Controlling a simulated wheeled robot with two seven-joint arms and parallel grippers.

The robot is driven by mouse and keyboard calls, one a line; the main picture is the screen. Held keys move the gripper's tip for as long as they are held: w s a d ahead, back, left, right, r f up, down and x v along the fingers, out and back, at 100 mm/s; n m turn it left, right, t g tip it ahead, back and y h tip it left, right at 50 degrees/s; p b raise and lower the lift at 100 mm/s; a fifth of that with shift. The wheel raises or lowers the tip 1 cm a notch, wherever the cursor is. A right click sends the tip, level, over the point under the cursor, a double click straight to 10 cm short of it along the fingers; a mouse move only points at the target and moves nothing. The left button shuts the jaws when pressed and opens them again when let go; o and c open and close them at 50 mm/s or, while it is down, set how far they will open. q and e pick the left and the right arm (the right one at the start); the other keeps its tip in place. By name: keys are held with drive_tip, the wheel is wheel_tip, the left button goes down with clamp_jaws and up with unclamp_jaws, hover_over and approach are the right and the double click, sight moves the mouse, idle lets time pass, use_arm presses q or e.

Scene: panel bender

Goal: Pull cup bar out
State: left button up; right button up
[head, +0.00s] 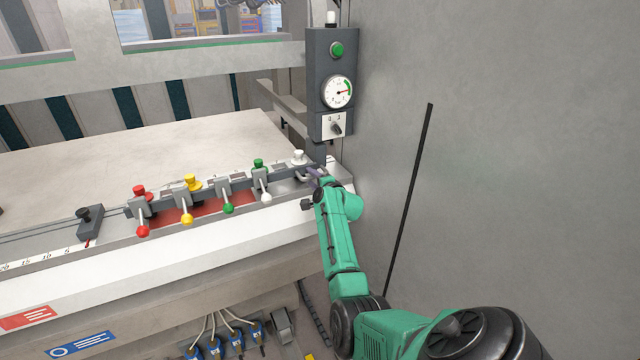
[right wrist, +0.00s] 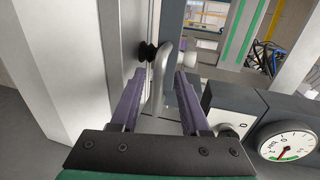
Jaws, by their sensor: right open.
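The cup bar (head: 207,187) is a dark bar along the front of the machine table, carrying several holders with red, yellow, green and white knobs. My right gripper (head: 310,174) is at the bar's right end, beside the white knob (head: 298,157). In the right wrist view, the open purple fingers (right wrist: 161,76) stand on either side of a bent grey metal handle (right wrist: 162,62). The handle lies between the fingertips, and neither finger clearly presses on it. The gripper partly hides the bar's end in the head view. My left gripper is not in view.
A dark control post with a green button, gauge (head: 338,92) and switch rises just behind the gripper. A tall grey panel (head: 520,130) stands close on the right. A black slider (head: 90,222) sits on a scale at left. Blue connectors with hoses hang below.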

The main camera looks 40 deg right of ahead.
drive_tip(key=b+v, duration=0.1)
drive_tip(key=v, duration=1.3)
drive_tip(key=shift+s, duration=0.15)
